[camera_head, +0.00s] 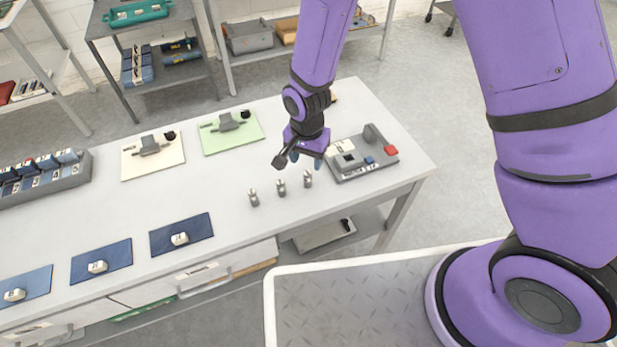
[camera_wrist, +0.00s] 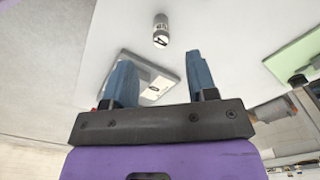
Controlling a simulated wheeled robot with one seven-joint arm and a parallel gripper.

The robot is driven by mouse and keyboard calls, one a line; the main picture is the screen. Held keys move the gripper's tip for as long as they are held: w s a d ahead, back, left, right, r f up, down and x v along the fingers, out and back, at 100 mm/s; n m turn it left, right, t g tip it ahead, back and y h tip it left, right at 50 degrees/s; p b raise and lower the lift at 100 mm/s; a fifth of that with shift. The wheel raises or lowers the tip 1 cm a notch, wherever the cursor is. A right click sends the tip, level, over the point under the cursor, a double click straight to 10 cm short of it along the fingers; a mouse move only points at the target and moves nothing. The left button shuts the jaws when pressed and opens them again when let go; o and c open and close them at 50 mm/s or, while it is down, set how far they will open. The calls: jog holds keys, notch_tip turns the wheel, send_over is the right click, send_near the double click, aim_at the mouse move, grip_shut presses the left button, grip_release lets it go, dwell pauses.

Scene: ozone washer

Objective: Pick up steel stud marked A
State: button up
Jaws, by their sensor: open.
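Three small steel studs stand upright in a slanting row on the white table: a left stud (camera_head: 254,198), a middle stud (camera_head: 281,188) and a right stud (camera_head: 308,179). Their letters are too small to read in the head view. One steel stud (camera_wrist: 161,30) shows in the wrist view, with a dark mark on a white label that I cannot read surely. My gripper (camera_head: 292,157) is above the table behind the row, apart from the studs. In the wrist view its blue fingers (camera_wrist: 160,66) are spread and nothing is between them.
A grey device (camera_head: 362,155) with a red button stands right of my gripper. A green mat (camera_head: 231,132) and a cream mat (camera_head: 152,155) carry grey tools at the back. Blue mats (camera_head: 181,234) lie along the front left. The table around the studs is clear.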

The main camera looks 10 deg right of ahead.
aim_at(308, 173)
jog(key=shift+w+d+f, duration=0.1)
jog(key=shift+f, duration=1.7)
jog(key=shift+w+f, duration=0.1)
jog(key=shift+f, duration=1.65)
grip_shut()
